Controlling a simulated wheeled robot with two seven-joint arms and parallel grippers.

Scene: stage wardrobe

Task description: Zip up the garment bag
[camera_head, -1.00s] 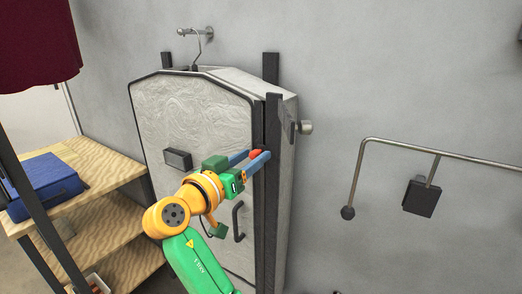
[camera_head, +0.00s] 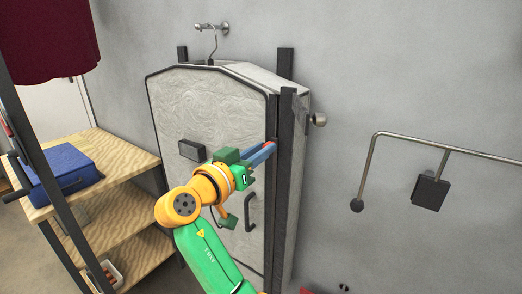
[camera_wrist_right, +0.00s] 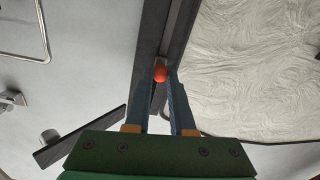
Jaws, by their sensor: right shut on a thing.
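The garment bag (camera_head: 205,110), pale grey with a swirled front and dark edging, hangs upright against the wall from a hook. Dark upright strips (camera_head: 285,80) run down its right front edge. My right gripper (camera_head: 270,148) is at these strips, about midway up the bag. In the right wrist view, its blue fingers (camera_wrist_right: 164,78) are shut on a small orange-red ball (camera_wrist_right: 160,74), which looks like the zip pull. In the head view the fingers mostly hide the ball. The zip's teeth cannot be made out. My left gripper is out of view.
A wooden shelf unit (camera_head: 115,155) with a blue case (camera_head: 62,172) stands at the left, below a dark red cloth (camera_head: 50,35). A metal wall rail (camera_head: 450,150) is at the right. The bag has a dark handle (camera_head: 250,212) low on its front.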

